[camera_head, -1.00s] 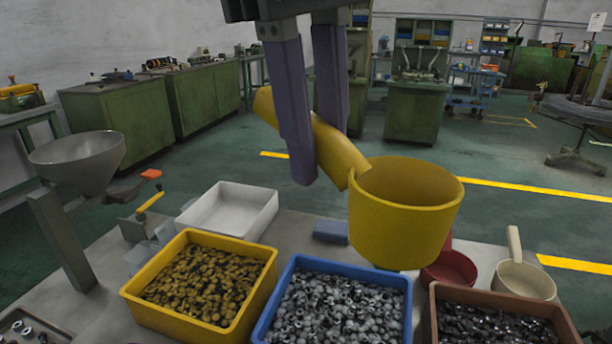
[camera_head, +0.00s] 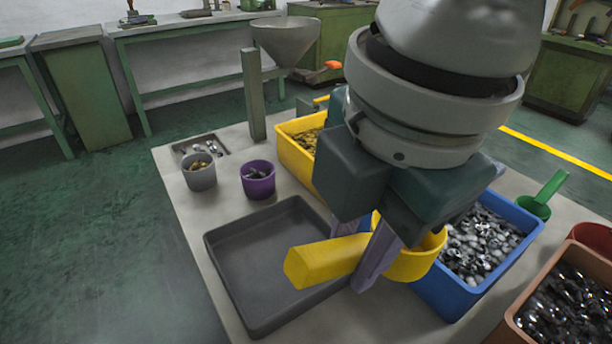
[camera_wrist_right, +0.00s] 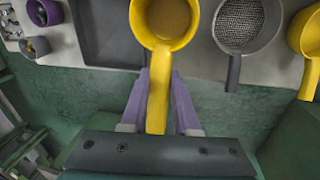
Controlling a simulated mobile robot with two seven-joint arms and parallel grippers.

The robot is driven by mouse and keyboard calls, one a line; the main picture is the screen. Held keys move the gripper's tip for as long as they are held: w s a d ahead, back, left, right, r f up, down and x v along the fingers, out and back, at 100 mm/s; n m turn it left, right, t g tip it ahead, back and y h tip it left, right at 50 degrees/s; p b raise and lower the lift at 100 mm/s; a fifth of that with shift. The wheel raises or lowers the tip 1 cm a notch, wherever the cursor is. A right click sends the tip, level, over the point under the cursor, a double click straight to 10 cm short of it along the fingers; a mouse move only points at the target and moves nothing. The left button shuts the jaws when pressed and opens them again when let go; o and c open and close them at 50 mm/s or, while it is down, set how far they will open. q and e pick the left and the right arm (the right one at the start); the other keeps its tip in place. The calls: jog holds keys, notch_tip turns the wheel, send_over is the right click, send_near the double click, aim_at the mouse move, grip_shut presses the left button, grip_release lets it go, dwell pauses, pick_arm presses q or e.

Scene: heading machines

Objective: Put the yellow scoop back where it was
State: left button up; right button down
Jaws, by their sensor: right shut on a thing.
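My right gripper (camera_head: 355,252) is shut on the handle of the yellow scoop (camera_head: 326,260). In the head view, the scoop's handle points left over the dark grey tray (camera_head: 228,285), and its round bowl is partly hidden behind my gripper, near the blue bin's left side. In the right wrist view, the scoop (camera_wrist_right: 158,95) has its handle between the two purple fingers (camera_wrist_right: 160,95), with its bowl opening facing the camera. I cannot tell whether the bowl holds anything. My left gripper is not in view.
A yellow bin (camera_head: 292,150), a blue bin (camera_head: 440,293) of metal parts and a brown bin (camera_head: 508,328) stand on the table. Grey (camera_head: 200,180) and purple (camera_head: 259,187) cups stand left. A grey round scoop (camera_wrist_right: 234,70) and another yellow one (camera_wrist_right: 311,75) show in the wrist view.

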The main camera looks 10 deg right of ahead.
jog(key=shift+f+b, duration=1.95)
jog(key=shift+f, duration=6.9)
jog(key=shift+f, duration=0.1)
jog(key=c, duration=0.7)
grip_release()
jog(key=shift+o, duration=0.2)
